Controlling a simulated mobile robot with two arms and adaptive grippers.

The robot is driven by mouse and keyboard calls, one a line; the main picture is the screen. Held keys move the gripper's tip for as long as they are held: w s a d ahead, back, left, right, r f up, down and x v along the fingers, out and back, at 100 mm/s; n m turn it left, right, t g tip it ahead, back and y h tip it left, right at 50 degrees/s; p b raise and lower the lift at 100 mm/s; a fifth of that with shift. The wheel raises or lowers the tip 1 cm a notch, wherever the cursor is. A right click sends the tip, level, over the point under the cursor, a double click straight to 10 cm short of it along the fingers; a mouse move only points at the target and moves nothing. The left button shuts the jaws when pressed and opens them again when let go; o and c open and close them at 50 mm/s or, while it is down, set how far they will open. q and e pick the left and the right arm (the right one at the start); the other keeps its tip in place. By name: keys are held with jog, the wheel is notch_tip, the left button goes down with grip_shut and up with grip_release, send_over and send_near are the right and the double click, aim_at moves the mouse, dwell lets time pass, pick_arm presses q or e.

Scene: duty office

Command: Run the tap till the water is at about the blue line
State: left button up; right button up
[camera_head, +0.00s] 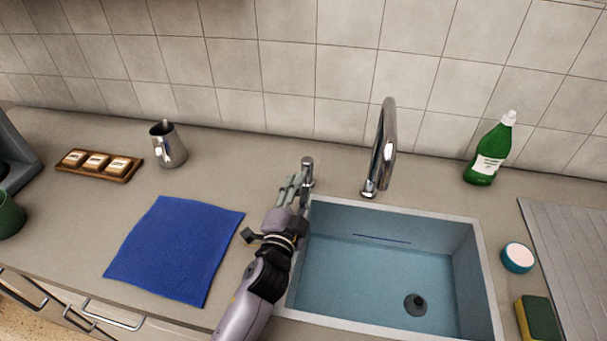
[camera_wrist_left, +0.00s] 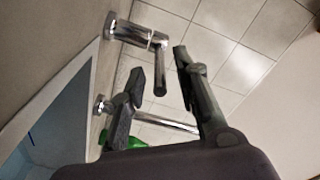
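The chrome tap spout (camera_head: 384,150) curves over the back edge of the sink (camera_head: 475,270), and no stream shows below it. A short blue line (camera_head: 382,238) marks the sink's back inner wall. The sink's inside looks blue; I cannot clearly tell the water's surface level. A dark plug (camera_head: 415,305) sits at the bottom. The chrome tap handle (camera_head: 307,165) stands left of the spout. My left gripper (camera_head: 298,182) is at the handle. In the left wrist view its fingers (camera_wrist_left: 160,62) are apart, with the handle's lever (camera_wrist_left: 160,75) between their tips; contact is unclear. My right gripper is out of view.
A blue cloth (camera_head: 175,250) lies left of my arm. A metal jug (camera_head: 167,145) and a wooden tray (camera_head: 72,160) stand behind it. Right of the sink are a green bottle (camera_head: 490,152), a round blue-and-white item (camera_head: 517,257) and a sponge (camera_head: 538,318).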

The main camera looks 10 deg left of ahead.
aim_at(308, 167)
pick_arm(q)
jog(key=shift+w+d, duration=0.1)
jog(key=shift+w, duration=1.8)
jog(key=shift+c, duration=0.4)
grip_shut()
